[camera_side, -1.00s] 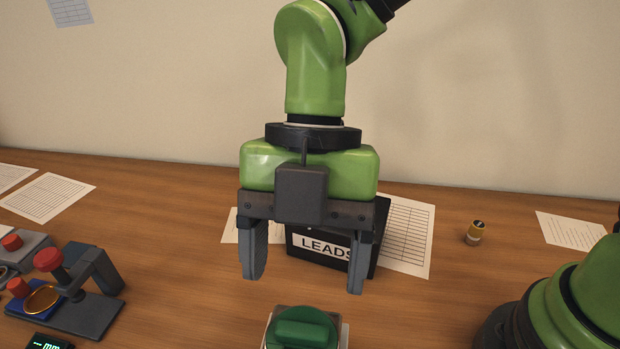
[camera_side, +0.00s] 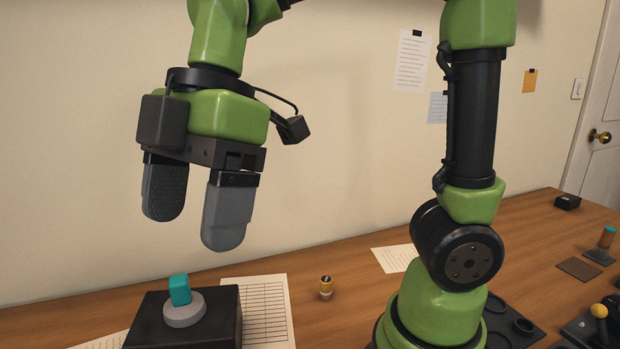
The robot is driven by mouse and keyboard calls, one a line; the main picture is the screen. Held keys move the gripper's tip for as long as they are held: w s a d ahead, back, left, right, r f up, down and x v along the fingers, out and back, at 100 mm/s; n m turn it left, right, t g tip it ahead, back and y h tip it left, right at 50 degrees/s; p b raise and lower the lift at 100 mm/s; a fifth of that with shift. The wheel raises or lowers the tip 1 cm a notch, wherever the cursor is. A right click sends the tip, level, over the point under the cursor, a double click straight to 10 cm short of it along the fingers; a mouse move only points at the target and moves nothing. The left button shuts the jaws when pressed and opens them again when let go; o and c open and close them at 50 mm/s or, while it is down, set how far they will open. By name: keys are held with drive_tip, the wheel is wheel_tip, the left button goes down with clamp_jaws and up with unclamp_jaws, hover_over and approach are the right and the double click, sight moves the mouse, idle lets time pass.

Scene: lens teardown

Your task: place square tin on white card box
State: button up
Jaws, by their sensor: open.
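My gripper (camera_side: 193,228) is open and empty. Its two grey fingers point down at the upper left, in the air above a black box. I do not see a square tin or a white card box in this view.
The black box (camera_side: 222,318) stands at the lower left with a grey disc (camera_side: 184,312) and a teal block (camera_side: 180,290) on top. A lined sheet (camera_side: 265,312) lies beside it. A small brass-coloured cylinder (camera_side: 326,287) stands on the wooden table (camera_side: 345,320). Black trays and tools are at the lower right.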

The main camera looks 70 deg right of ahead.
drive_tip(key=s+d+m+t+h, duration=0.1)
drive_tip(key=s+d+m+t, duration=0.2)
drive_tip(key=m, duration=0.7)
drive_tip(key=s+d+m+t+h, duration=0.1)
drive_tip(key=s+d+m+t, duration=0.2)
drive_tip(key=d+m, duration=0.5)
drive_tip(key=shift+s+m+t, duration=0.3)
drive_tip(key=shift+s+m, duration=0.1)
drive_tip(key=shift+m, duration=0.7)
